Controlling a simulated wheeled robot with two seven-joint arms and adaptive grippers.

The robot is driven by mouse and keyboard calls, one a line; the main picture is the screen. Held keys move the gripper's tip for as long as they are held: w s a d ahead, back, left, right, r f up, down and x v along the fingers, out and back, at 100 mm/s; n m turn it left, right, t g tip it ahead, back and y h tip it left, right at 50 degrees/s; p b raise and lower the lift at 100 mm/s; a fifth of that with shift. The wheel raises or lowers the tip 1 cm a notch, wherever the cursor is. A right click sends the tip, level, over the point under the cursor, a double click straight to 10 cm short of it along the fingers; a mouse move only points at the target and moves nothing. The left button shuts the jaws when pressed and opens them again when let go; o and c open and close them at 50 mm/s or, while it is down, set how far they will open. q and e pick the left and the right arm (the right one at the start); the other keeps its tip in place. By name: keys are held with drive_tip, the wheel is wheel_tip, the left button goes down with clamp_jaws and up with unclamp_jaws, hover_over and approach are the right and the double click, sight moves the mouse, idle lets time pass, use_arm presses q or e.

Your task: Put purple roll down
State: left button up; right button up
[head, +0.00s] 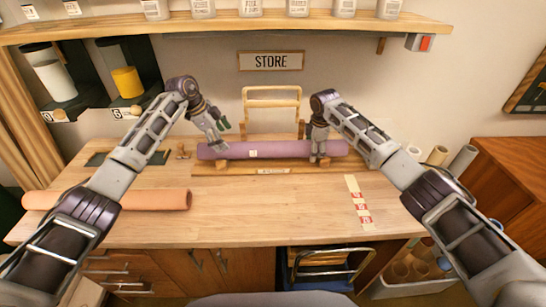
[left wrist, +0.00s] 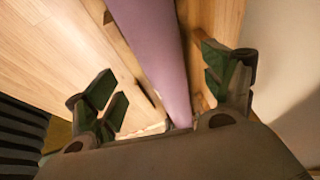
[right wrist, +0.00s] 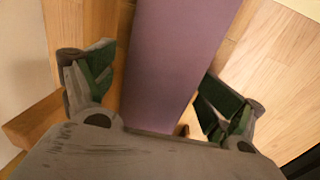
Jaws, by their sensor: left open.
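The purple roll (head: 270,150) lies level across the wooden rest (head: 240,171) at the back of the table, under the STORE sign. My left gripper (head: 219,134) is open above the roll's left part. In the left wrist view the roll (left wrist: 152,45) runs between its spread fingers (left wrist: 165,82), with gaps on both sides. My right gripper (head: 319,152) is at the roll's right part. In the right wrist view the roll (right wrist: 175,60) lies between its spread fingers (right wrist: 160,85), with gaps on both sides. The roll's far underside is hidden.
An orange roll (head: 150,199) lies at the table's left. A strip with red labels (head: 357,200) lies at the right. A wooden chair-like frame (head: 271,103) stands behind the purple roll. A shelf with jars (head: 250,27) hangs above. The table's front middle is clear.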

drive_tip(key=shift+s+r, duration=0.2)
drive_tip(key=shift+r, duration=1.1)
drive_tip(key=shift+s+r, duration=0.2)
drive_tip(key=shift+r, duration=1.1)
drive_tip(key=shift+s+r, duration=0.2)
drive_tip(key=shift+r, duration=1.1)
drive_tip(key=shift+s+f, duration=0.1)
